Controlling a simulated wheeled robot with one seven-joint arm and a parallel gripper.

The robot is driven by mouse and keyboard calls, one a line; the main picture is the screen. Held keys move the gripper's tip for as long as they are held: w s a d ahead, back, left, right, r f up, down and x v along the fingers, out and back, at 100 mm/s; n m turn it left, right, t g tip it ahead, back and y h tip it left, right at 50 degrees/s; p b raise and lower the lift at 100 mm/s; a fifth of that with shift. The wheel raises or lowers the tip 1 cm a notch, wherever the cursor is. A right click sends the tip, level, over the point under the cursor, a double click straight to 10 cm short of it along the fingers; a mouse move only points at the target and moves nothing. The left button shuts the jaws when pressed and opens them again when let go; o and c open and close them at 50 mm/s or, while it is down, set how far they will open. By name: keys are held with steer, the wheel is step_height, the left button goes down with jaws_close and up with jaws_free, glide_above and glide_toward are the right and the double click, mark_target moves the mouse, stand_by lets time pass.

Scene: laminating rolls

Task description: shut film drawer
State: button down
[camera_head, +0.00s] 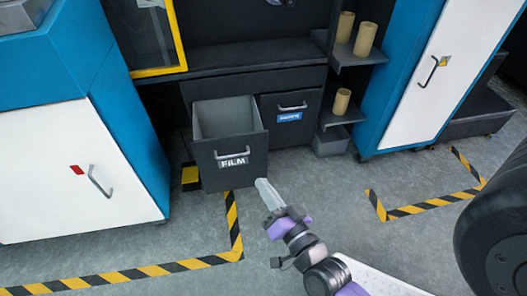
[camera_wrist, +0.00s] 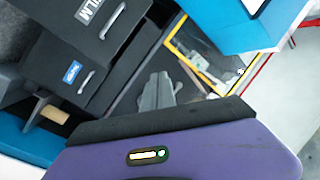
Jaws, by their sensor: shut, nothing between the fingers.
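The film drawer (camera_head: 230,165) is a dark box labelled FILM with a bar handle on its front. In the head view it stands pulled out of the dark cabinet, and its open top shows a grey interior. My gripper (camera_head: 262,184) is shut and empty. In the head view it appears just right of the drawer's lower front corner; I cannot tell whether they touch. In the wrist view the drawer front (camera_wrist: 92,18) is at the upper left, tilted and cut by the frame edge, and the gripper fingers point up from the purple gripper body.
A closed drawer with a blue label (camera_head: 288,116) is right of the film drawer. Shelves hold cardboard tubes (camera_head: 365,38). White-and-blue cabinets (camera_head: 75,175) stand on both sides. Yellow-black floor tape (camera_head: 233,230) runs in front; the grey floor there is mostly clear.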

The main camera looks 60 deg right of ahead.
steer(key=w+d+f+m+g+h+b, duration=0.35)
steer(key=d+f+m, duration=0.35)
steer(key=d+m, duration=0.3)
steer(key=m, duration=0.4)
glide_toward(262, 136)
steer(key=shift+g+h, duration=0.35)
steer(key=shift+h, duration=0.1)
steer(key=x, duration=0.6)
steer(key=shift+w+d+f+b, duration=0.1)
steer(key=shift+w+b, duration=0.3)
steer(key=shift+w, duration=0.05)
